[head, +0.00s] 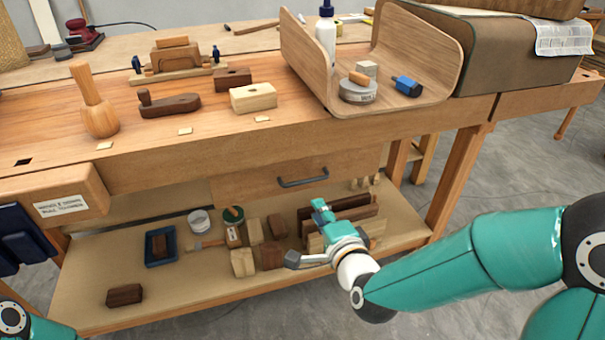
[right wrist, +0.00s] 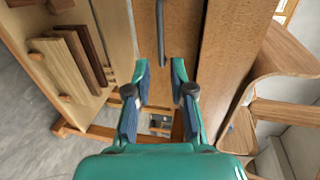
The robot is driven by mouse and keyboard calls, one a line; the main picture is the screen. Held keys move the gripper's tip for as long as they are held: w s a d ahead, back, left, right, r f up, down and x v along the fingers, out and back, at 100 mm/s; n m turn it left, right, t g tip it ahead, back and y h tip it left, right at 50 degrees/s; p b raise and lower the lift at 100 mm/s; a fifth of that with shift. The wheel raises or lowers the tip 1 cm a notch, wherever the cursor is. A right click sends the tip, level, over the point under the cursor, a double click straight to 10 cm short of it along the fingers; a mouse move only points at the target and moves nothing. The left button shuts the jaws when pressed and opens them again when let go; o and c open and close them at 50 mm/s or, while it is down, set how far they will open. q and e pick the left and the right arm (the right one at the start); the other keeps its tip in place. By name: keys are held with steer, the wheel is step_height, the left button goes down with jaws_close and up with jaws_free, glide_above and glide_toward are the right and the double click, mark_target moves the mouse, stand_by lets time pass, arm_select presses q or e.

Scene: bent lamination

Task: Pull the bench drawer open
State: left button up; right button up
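The bench drawer (head: 255,187) is a plain wooden front under the bench top, and no gap shows around it. Its dark bar handle (head: 303,180) runs roughly level across the front. My right gripper (head: 320,204) is just below and in front of the handle, over the lower shelf. In the right wrist view its two fingers (right wrist: 161,72) are apart with nothing between the pads. The handle (right wrist: 160,32) shows ahead there, its near end in line with the gap. Contact does not show. My left gripper is out of view.
The bench top (head: 60,155) overhangs the drawer and bears a mallet (head: 97,105), wooden planes and a bent wooden form (head: 425,50). The lower shelf (head: 200,285) holds wood blocks, a blue tray (head: 161,261) and pots. A bench leg (head: 455,180) stands to the right.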

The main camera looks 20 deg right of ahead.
mark_target(300, 183)
steer(key=b+x, duration=0.1)
steer(key=x, duration=1.3)
steer(key=shift+f, duration=0.1)
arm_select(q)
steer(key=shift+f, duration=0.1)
arm_select(e)
jaws_close()
